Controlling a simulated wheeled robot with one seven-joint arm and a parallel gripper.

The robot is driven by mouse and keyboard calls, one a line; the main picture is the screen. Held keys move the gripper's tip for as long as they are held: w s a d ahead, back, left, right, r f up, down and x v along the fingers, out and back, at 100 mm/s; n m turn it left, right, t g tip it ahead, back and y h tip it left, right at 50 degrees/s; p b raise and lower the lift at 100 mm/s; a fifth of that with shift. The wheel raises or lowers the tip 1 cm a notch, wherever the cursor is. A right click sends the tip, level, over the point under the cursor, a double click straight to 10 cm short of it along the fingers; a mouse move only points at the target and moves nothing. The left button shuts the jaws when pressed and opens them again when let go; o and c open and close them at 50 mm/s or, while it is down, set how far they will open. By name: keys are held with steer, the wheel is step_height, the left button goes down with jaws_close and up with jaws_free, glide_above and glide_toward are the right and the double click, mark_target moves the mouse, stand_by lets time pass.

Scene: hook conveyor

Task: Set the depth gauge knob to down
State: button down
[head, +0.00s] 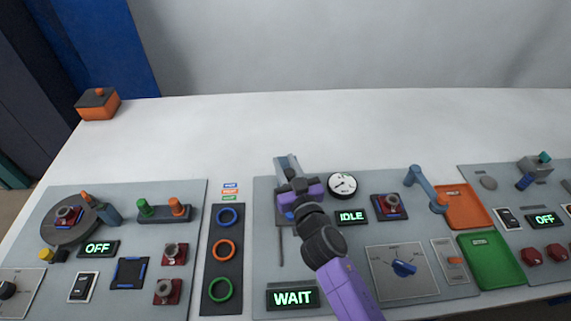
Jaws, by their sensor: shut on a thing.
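My arm reaches up over the middle panel (261,190), and my purple gripper (290,190) is at its upper left part, left of the round white dial gauge (342,185). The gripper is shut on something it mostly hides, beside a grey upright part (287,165). A bit of blue shows just below the jaws. A blue knob (404,268) on a square grey plate with small labels sits at the lower right of this panel, apart from the gripper. I cannot read its labels or tell which control is the depth gauge knob.
Lit displays read IDLE (351,217) and WAIT (292,298). A blue jointed post (425,188) stands right of the gauge, beside orange (463,206) and green (490,259) trays. Coloured rings (228,216) lie on a dark strip at left. The table's back is mostly clear.

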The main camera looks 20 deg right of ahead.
steer(key=shift+f, duration=0.1)
stand_by(0.5)
steer(key=shift+f+b, duration=1.1)
steer(key=shift+b, duration=0.25)
steer(key=c, duration=1.1)
jaws_free()
steer(key=shift+f, duration=0.1)
steer(key=s, duration=0.6)
steer(key=shift+s+a+b, duration=0.2)
steer(key=shift+s+b, duration=0.1)
steer(key=shift+s, duration=0.6)
